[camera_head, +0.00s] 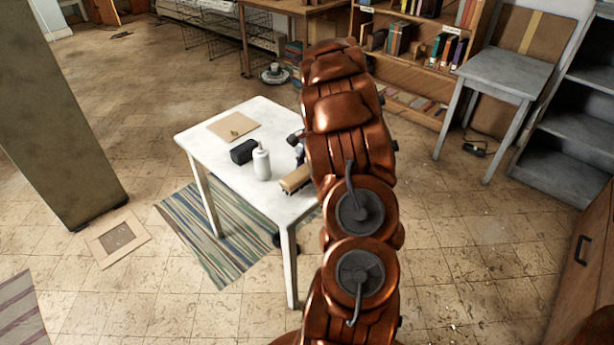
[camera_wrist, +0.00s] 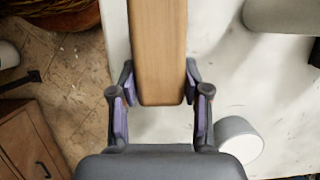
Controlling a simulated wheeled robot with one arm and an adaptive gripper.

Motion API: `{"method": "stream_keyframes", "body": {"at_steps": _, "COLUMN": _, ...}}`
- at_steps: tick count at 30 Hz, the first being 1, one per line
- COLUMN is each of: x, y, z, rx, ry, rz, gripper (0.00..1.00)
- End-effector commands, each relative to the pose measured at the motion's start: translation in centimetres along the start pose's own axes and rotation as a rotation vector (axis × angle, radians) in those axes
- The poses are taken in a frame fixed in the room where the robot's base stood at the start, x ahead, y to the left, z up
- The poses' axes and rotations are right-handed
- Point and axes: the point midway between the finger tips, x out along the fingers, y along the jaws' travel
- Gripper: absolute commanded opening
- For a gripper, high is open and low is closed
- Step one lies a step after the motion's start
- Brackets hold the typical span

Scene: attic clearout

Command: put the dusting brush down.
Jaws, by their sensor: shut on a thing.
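The dusting brush shows as a long light-brown wooden block (camera_wrist: 158,50) in the wrist view. My gripper (camera_wrist: 160,88) has a finger on each side of its near end and is shut on it. In the head view the brush (camera_head: 296,179) is at the right side of the white table (camera_head: 218,160), beside my arm. Its bristles do not show. I cannot tell whether it touches the tabletop. My arm hides most of the gripper and part of the table's right edge in the head view.
A tan board (camera_head: 233,127) with a small item lies at the table's back. The front left of the tabletop is bare. A grey side table (camera_head: 507,75) stands right.

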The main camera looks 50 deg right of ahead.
Motion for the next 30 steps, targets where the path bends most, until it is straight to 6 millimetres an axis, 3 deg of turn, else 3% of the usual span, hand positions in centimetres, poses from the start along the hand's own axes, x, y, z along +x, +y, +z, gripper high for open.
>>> {"method": "stream_keyframes", "body": {"at_steps": 4, "x": 1.9, "y": 0.1, "z": -0.6, "rx": 0.002, "ry": -0.002, "rz": 0.003, "gripper": 0.00}}
{"method": "stream_keyframes", "body": {"at_steps": 16, "x": 2.2, "y": 0.0, "z": -0.7, "rx": 0.000, "ry": 0.000, "rz": 0.000, "gripper": 0.00}}
{"method": "stream_keyframes", "body": {"at_steps": 17, "x": 2.2, "y": 0.0, "z": -0.7, "rx": 0.000, "ry": 0.001, "rz": -0.001, "gripper": 0.50}}
{"method": "stream_keyframes", "body": {"at_steps": 23, "x": 2.1, "y": 0.0, "z": -0.7, "rx": 0.000, "ry": 0.001, "rz": -0.001, "gripper": 0.71}}
{"method": "stream_keyframes", "body": {"at_steps": 30, "x": 2.1, "y": 0.0, "z": -0.7, "rx": 0.000, "ry": 0.001, "rz": -0.001, "gripper": 0.72}}
